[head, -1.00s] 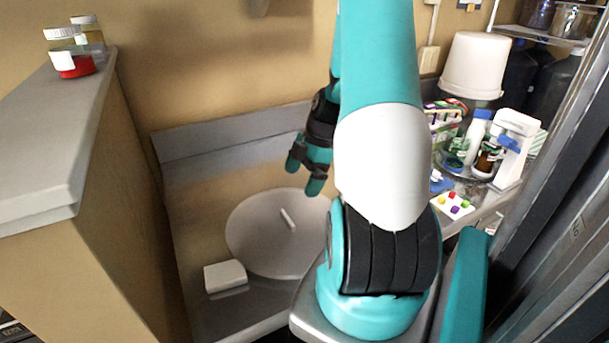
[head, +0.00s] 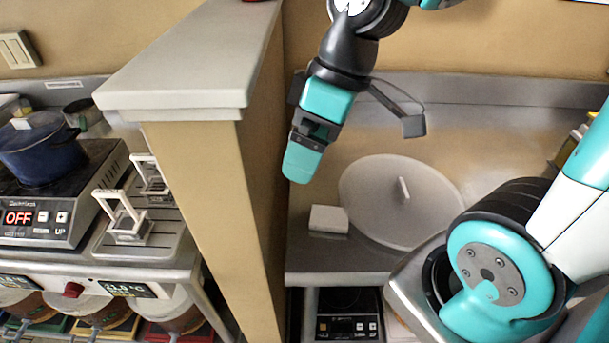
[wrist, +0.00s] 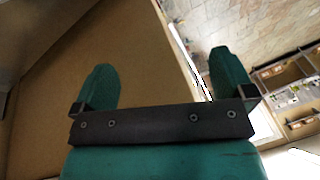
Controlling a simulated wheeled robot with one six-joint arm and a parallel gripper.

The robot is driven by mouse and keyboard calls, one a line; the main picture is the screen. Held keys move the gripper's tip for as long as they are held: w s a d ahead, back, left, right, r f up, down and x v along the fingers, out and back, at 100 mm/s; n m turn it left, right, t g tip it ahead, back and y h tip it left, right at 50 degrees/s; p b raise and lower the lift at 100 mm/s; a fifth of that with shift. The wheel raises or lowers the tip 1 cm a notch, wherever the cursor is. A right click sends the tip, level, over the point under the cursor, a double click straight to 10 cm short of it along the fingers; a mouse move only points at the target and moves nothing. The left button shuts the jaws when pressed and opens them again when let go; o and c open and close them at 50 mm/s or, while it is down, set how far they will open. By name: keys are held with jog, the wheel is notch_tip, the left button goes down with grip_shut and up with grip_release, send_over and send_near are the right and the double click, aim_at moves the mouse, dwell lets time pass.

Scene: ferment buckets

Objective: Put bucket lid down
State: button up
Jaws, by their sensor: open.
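The bucket lid (head: 372,190) is a large pale round disc with a short upright handle (head: 403,190) near its middle. In the head view it lies flat on the steel counter (head: 310,258), to the right of the tan partition. My gripper (head: 305,160) is up and to the left of the lid, near the partition, and apart from the lid. In the wrist view my gripper (wrist: 165,85) has its two teal fingers spread, with nothing between them. The lid does not show in the wrist view.
A small white block (head: 328,219) sits at the lid's left front edge. The tan partition (head: 205,150) with a grey top rises left of the counter. Beyond it are a blue pot (head: 42,148) on a hot plate (head: 62,205) and white metal stands (head: 125,218).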

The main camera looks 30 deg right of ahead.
jog(key=s+a+r+m, duration=0.1)
jog(key=s+a, duration=0.4)
jog(key=s, duration=0.1)
jog(key=shift+s+r, duration=0.2)
jog(key=shift+r, duration=0.1)
jog(key=shift+c, duration=0.2)
